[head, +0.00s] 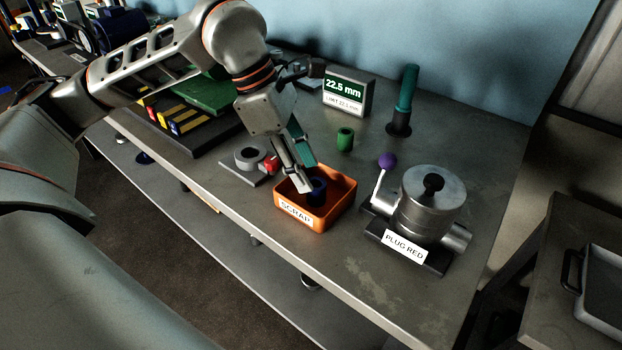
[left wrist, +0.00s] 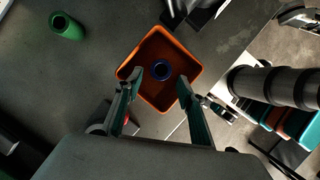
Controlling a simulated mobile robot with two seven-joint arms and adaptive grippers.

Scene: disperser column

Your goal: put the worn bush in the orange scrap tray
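The orange scrap tray (head: 328,222) sits near the front edge of the bench, with a SCRAP label on its front; it also shows in the left wrist view (left wrist: 127,72). A dark blue hollow bush (head: 318,190) is inside the tray, seen end-on in the left wrist view (left wrist: 161,72). I take it to be the worn bush. My left gripper (head: 305,178) points down over the tray. In the left wrist view its fingers (left wrist: 160,80) are apart, with clear gaps to the bush on both sides. My right gripper is not in view.
A green bush (head: 345,139) stands behind the tray. A metal fixture labelled PLUG RED (head: 425,205) with a purple-knobbed lever is at right. A grey ring on a plate (head: 250,157) is at left. A 22.5 mm display (head: 347,95) and a teal-handled tool (head: 404,100) stand behind.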

